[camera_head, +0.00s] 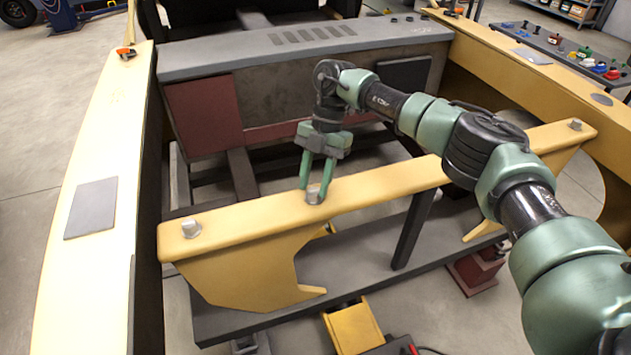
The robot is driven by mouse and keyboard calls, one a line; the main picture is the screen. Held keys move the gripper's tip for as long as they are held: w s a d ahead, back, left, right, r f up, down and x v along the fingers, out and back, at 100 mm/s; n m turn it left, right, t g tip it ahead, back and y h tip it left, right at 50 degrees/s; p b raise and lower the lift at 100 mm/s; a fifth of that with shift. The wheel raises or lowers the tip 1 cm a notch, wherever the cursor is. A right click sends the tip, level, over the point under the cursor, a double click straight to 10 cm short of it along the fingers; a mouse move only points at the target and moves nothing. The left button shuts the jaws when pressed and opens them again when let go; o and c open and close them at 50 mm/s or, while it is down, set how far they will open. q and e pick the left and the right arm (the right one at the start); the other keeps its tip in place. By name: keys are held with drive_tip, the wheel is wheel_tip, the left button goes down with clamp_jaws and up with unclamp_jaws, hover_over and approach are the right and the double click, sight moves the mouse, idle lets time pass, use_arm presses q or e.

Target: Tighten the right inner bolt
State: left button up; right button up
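A yellow crossbeam (255,217) runs across the middle of the view with silver bolts on its top face. One bolt (191,229) stands near its left end and another (575,125) near its right end. A third bolt (313,197) stands left of the beam's middle. My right gripper (315,193) points down at this third bolt, with one green fingertip on each side of it. I cannot tell whether the fingers press on it. My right arm covers part of the beam right of the middle, so any bolt there is hidden. My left gripper is out of view.
Long yellow side rails flank the beam at left (95,270) and right (490,45). A grey panel (300,48) stands behind it. Below are a dark platform (345,270) and a yellow block (355,328). A bench with small coloured parts (570,50) is at upper right.

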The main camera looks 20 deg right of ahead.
drive_tip(key=shift+o, duration=1)
drive_tip(key=shift+s, duration=0.1)
drive_tip(key=b+v, duration=0.2)
drive_tip(key=v, duration=0.6)
drive_tip(key=shift+b, duration=0.3)
drive_tip(key=shift+r, duration=0.1)
wheel_tip(320, 180, up, 9)
drive_tip(key=p, duration=0.8)
drive_tip(key=shift+a+f, duration=0.1)
drive_tip(key=shift+f, duration=0.1)
